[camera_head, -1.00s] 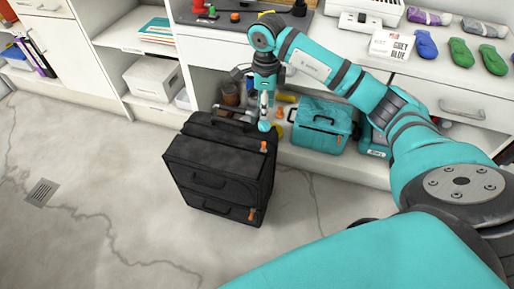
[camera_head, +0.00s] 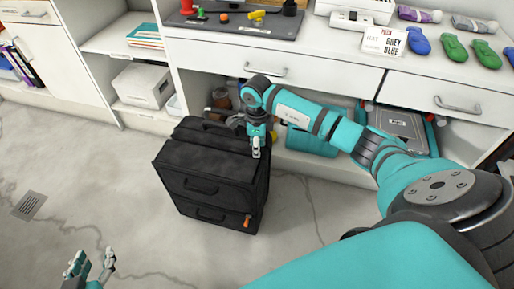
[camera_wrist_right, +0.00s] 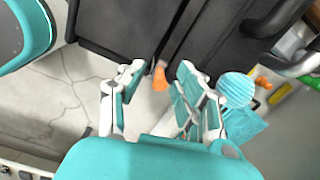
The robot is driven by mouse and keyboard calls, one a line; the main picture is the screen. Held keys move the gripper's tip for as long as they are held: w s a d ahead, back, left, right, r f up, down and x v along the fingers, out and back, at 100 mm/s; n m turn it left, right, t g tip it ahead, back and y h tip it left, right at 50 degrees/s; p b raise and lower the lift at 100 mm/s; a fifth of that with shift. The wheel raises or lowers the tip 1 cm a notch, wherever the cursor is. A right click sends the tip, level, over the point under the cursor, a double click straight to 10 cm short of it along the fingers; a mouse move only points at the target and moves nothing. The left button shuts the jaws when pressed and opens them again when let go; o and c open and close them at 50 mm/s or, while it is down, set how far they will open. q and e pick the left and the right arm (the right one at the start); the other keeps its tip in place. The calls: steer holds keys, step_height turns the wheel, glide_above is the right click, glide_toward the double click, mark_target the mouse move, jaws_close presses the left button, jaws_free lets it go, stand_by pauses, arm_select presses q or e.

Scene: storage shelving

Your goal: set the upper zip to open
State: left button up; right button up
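A black soft case (camera_head: 205,165) stands on the floor in front of the shelving, with two zipped sections. The lower orange zip pull (camera_head: 247,221) is at its lower right corner. My right gripper (camera_head: 256,145) is at the case's upper right edge and hides the upper pull in the head view. In the right wrist view my right gripper (camera_wrist_right: 161,68) is open, and an orange zip pull (camera_wrist_right: 160,76) hangs between its fingertips, close to the dark case (camera_wrist_right: 125,25). I cannot tell if the fingers touch it. My left gripper (camera_head: 92,263) is open and empty over the floor at lower left.
A teal bag (camera_head: 312,140) stands on the low shelf behind my right arm, right of the case. A white box (camera_head: 143,85) sits on the left shelf. The counter (camera_head: 330,60) overhangs behind the case. Floor left of the case is clear.

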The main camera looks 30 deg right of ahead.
steer(key=shift+f, duration=0.25)
jaws_close()
stand_by(0.3)
